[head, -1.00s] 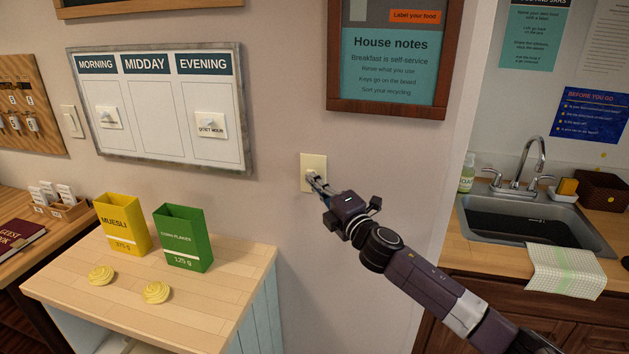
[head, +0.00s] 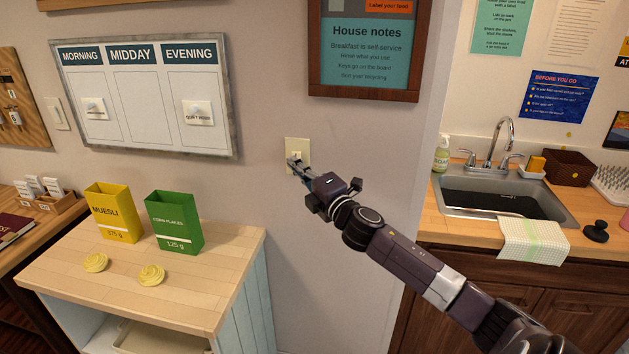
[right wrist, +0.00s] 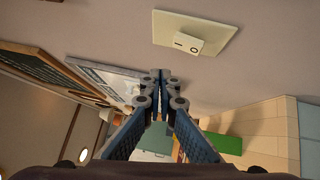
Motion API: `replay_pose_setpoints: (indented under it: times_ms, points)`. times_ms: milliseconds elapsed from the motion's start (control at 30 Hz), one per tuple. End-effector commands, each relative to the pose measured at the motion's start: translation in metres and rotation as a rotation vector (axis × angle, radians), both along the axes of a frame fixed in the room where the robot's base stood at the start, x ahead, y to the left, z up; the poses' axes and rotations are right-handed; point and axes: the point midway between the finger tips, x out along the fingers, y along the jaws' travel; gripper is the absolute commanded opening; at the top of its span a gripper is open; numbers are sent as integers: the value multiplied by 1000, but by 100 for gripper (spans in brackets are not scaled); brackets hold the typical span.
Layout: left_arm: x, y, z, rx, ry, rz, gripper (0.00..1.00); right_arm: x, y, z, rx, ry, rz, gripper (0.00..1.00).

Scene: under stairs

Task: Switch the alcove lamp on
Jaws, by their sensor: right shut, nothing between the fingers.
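A cream wall switch plate (head: 304,147) is on the wall to the right of the white planning board. In the right wrist view the switch plate (right wrist: 218,27) shows a raised pale rocker (right wrist: 188,40) with small I and O marks; I cannot tell which way it is set. My right gripper (head: 291,162) is shut and empty, its tips just in front of the plate's lower part in the head view. In the right wrist view the closed fingertips (right wrist: 160,73) are below the plate in the picture and look apart from it. No lamp is in view. My left gripper is not in view.
Another wall switch (head: 57,113) is left of the planning board (head: 144,130). A wooden-topped cabinet (head: 205,282) below holds a muesli box (head: 117,217), a corn flakes box (head: 175,230) and two yellow coils. A sink (head: 500,203) is at right. Framed house notes (head: 364,60) hang above.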

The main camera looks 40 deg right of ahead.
Motion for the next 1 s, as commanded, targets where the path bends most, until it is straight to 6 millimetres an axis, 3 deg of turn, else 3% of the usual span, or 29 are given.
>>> replay_pose_setpoints:
  times_ms: [233,500,600,1000]
  points:
    - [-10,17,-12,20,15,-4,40,-27,2,-1,-4,2,0,0]
    - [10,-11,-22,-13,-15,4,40,-63,5,3,-2,2,1,0]
    - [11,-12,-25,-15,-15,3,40,-76,6,5,-2,3,2,0]
    - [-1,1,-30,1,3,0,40,-97,7,11,-2,0,0,0]
